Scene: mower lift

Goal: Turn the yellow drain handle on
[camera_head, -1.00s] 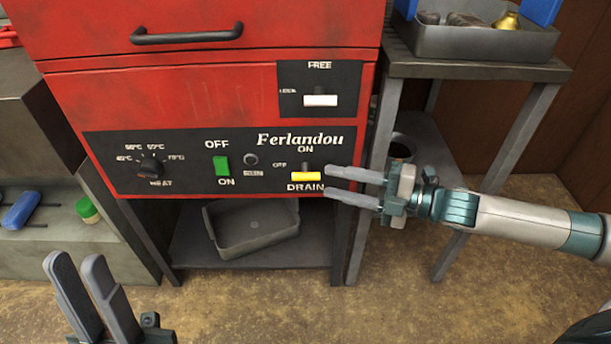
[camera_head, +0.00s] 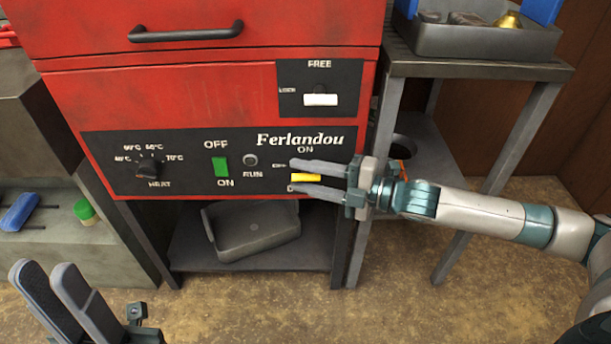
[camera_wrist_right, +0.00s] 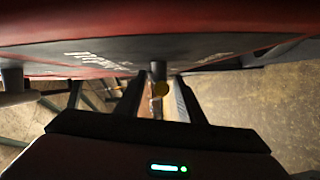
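The yellow drain handle (camera_head: 306,177) is on the lower right of the red machine's black control panel, lying horizontally below the ON label. My right gripper (camera_head: 292,176) is open, its two fingers above and below the handle and apart from each other. In the right wrist view the handle (camera_wrist_right: 161,90) shows between the two fingers (camera_wrist_right: 158,98). I cannot tell whether either finger touches it. My left gripper (camera_head: 38,268) is open and empty at the lower left, away from the panel.
The panel also has a heat knob (camera_head: 148,168), a green switch (camera_head: 220,166) and a white lever (camera_head: 320,100). A grey bin (camera_head: 255,232) sits on the shelf below. A metal table (camera_head: 480,66) with a tray stands to the right, close to my right arm.

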